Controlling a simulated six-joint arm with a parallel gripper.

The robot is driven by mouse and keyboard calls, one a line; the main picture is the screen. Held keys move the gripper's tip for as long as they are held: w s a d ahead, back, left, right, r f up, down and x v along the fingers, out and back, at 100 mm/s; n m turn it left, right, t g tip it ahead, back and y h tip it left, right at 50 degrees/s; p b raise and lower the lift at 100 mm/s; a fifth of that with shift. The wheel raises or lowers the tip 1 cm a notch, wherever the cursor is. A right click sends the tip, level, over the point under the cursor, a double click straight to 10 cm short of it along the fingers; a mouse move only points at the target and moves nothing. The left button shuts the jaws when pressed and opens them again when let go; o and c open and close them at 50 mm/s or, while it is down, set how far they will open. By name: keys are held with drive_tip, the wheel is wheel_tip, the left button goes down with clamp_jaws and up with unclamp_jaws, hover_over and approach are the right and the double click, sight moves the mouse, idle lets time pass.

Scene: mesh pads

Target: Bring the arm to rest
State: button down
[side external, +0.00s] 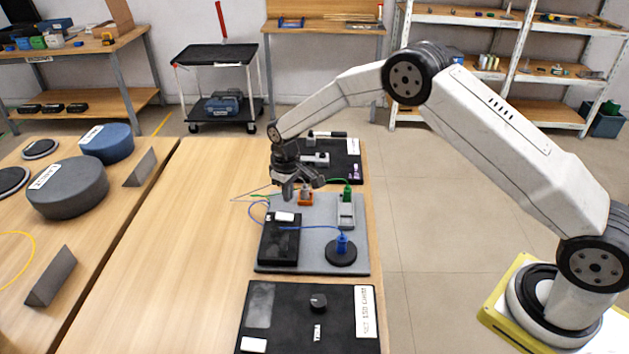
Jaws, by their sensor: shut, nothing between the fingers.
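My gripper (294,192) is shut and empty, pointing down above the far part of a grey mat (309,255) on the wooden table. An orange block (305,199) sits just right of and beside the fingertips. I cannot tell whether they touch. My white arm reaches in from the right, raised and bent at the elbow.
The mat holds a black box (279,243), a black disc with a blue connector (342,243) and a grey holder with a green connector (347,193). Thin wires run between them. Black panels lie in front (260,314) and behind (349,147). The table's left part is clear.

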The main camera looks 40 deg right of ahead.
drive_tip(key=shift+r, duration=0.55)
drive_tip(key=shift+r, duration=0.1)
drive_tip(key=s+d+r+m+t, duration=0.1)
drive_tip(key=s+r, duration=0.2)
drive_tip(key=s, duration=0.6)
drive_tip(key=s+d+r+m, duration=0.1)
drive_tip(key=s+r, duration=0.3)
drive_tip(key=s, duration=0.6)
drive_tip(key=s+d+r+m+t, duration=0.1)
drive_tip(key=s+d+r, duration=0.2)
drive_tip(key=s, duration=0.6)
drive_tip(key=shift+s+d+r+t, duration=0.15)
drive_tip(key=shift+s+r+t, duration=0.05)
drive_tip(key=shift+r+t, duration=0.15)
